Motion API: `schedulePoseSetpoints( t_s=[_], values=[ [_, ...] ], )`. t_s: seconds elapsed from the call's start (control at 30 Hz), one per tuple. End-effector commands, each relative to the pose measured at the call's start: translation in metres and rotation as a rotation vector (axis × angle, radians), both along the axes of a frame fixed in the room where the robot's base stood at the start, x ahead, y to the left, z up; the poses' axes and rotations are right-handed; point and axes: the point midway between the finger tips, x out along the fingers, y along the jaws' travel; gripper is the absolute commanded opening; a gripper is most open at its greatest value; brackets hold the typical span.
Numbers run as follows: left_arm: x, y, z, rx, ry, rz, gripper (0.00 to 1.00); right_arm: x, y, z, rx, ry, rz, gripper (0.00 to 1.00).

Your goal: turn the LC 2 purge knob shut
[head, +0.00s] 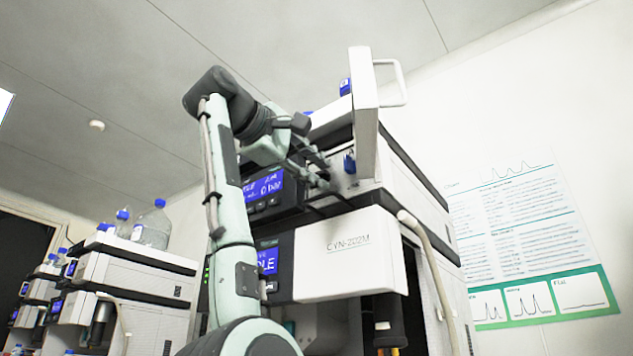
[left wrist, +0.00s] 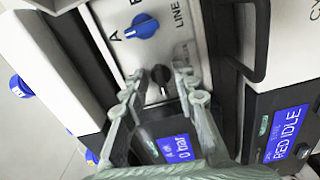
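In the left wrist view a black round knob (left wrist: 160,74), which I take for the purge knob, sits on the pale front panel of the instrument. My left gripper (left wrist: 158,80) has its fingers apart, one on each side of this knob, with gaps visible; I cannot tell how deep the tips reach. A blue selector knob (left wrist: 143,26) marked A, B and LINE is beside it. In the head view my left gripper (head: 322,172) is at the panel, next to the blue knob (head: 349,163); the black knob is hidden there. My right gripper is not in view.
A raised white door (head: 364,120) with a handle stands out just right of my gripper. A blue display (head: 264,187) is at its left. The white CYN-202M module (head: 345,255) and a pale hose (head: 425,245) are below. More instruments with bottles (head: 152,226) stand at left.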

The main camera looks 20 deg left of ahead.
Motion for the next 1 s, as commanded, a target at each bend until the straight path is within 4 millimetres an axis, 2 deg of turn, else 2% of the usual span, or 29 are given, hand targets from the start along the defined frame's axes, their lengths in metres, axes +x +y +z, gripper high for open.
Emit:
schedulePoseSetpoints(
  t_s=[0.23,0.47,0.77,1.0],
  values=[
    [0.0007,-0.0003,-0.0004,0.0,0.0,0.0,0.28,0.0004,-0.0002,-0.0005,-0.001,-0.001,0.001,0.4],
    [0.0005,-0.0003,-0.0003,0.0,0.0,0.0,0.0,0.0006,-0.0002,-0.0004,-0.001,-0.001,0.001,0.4],
    [0.0006,-0.0002,-0.0007,0.018,-0.006,0.0,0.0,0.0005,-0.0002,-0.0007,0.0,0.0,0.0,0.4],
    [0.0009,0.0005,-0.0018,0.119,-0.041,0.001,0.0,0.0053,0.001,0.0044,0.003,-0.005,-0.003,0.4]
  ],
)
